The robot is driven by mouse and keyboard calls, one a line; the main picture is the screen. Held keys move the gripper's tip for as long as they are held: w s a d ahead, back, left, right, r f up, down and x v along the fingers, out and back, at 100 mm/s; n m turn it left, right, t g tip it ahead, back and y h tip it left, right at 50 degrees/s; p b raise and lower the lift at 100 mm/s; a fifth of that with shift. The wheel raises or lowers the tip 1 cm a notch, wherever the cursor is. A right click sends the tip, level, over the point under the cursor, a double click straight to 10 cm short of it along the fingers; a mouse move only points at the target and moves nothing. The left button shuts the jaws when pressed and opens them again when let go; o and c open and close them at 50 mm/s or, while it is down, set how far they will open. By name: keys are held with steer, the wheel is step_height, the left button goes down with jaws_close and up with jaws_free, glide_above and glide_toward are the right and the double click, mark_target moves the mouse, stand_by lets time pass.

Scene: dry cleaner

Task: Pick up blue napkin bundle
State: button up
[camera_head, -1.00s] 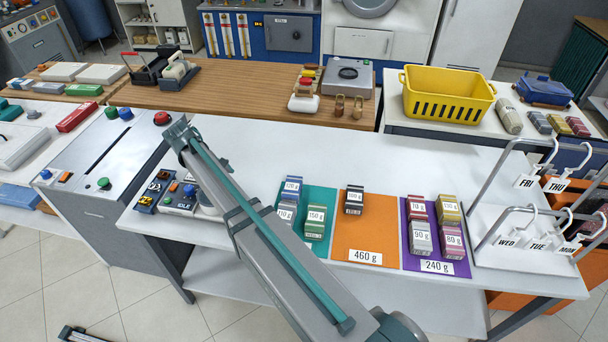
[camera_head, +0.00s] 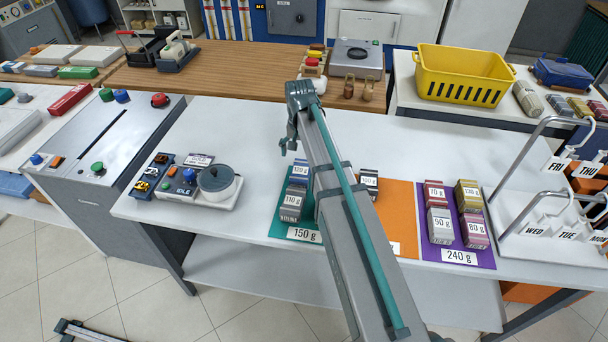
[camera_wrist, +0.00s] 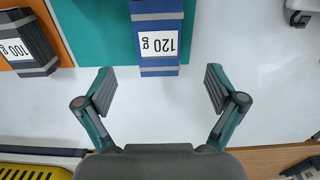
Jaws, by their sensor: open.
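The blue napkin bundle (camera_head: 298,172), with a white "120 g" label, sits on the teal mat (camera_head: 279,229). In the wrist view the blue bundle (camera_wrist: 160,12) is at the top centre, with grey bands across it. My gripper (camera_wrist: 159,90) is open and empty, its two fingers spread below the bundle in that picture and in line with it, not touching it. In the head view my gripper (camera_head: 288,147) points down over the white table behind the mat. My arm hides part of the teal mat and the green bundle.
A grey-blue "110 g" bundle (camera_head: 290,206) stands just in front of the blue one. A dark "100 g" bundle (camera_head: 369,183) is on the orange mat (camera_head: 401,205). Several bundles stand on the purple mat (camera_head: 487,256). A pot (camera_head: 216,184) is to the left.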

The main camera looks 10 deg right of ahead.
mark_target(301, 170)
steer(key=shift+s+f+p, duration=0.1)
steer(key=shift+f+p, duration=1.1)
steer(key=shift+f, duration=2.7)
steer(key=c, duration=1.3)
